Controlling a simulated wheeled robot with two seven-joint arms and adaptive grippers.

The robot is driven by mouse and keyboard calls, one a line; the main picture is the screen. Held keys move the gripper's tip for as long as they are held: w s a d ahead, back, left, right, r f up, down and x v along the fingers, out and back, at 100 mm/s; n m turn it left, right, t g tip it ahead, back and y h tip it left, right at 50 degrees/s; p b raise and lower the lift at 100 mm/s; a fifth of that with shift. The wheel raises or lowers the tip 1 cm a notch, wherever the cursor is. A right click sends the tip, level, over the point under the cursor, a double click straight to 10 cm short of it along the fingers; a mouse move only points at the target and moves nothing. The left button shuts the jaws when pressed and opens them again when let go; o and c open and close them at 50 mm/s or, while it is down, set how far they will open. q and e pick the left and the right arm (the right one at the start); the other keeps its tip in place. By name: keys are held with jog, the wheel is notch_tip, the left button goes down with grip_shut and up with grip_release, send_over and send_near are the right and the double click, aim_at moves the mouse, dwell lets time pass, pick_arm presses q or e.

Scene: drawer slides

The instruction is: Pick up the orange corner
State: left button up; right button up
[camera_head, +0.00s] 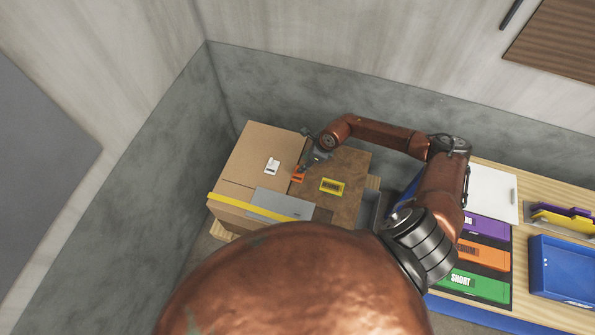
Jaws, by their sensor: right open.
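The orange corner (297,178) is a small orange piece lying on the top of the cardboard box (245,170), near the seam between its light and dark brown parts. My right gripper (305,165) reaches in from the right and is open just above and beside the orange corner. Its fingers are small and partly overlap the piece, so I cannot tell whether they touch it. My left gripper is not in view.
On the box also lie a white piece (272,166), a yellow piece (332,186) and a grey plate (284,203). A yellow strip (250,207) runs along its near edge. To the right, a wooden bench (534,185) holds coloured labelled trays and a blue bin (562,268).

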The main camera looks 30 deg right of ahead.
jog(key=x, duration=0.4)
jog(key=shift+a, duration=0.3)
jog(key=shift+f, duration=0.5)
jog(key=c, duration=0.7)
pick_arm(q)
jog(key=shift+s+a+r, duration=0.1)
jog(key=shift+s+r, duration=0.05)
pick_arm(e)
jog(key=shift+c, duration=1.2)
